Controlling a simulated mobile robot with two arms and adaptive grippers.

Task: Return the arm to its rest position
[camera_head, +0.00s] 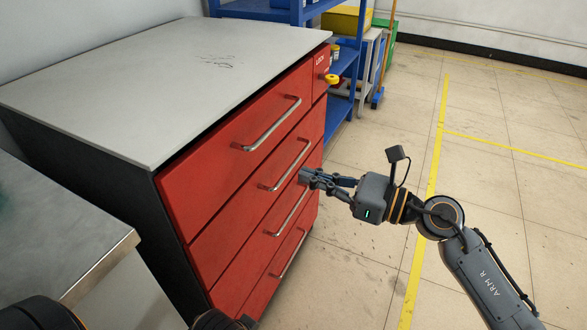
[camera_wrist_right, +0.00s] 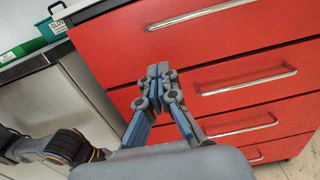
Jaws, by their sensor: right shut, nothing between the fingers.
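My right gripper (camera_head: 306,176) is in front of the red drawer fronts of a cabinet. Its fingers are together and nothing is between them. In the right wrist view, its shut fingertips (camera_wrist_right: 157,70) point at the red drawer fronts. Whether they touch the cabinet I cannot tell. My right arm (camera_head: 480,275) comes in from the lower right, over the floor. Dark parts of my left arm (camera_head: 35,315) show at the bottom left edge, but its gripper does not show.
The red drawer cabinet (camera_head: 230,215) has several silver handles (camera_head: 270,125) and a grey top (camera_head: 165,75). All its drawers look shut. A blue shelf (camera_head: 345,60) stands behind. The tiled floor (camera_head: 500,190) at right is clear.

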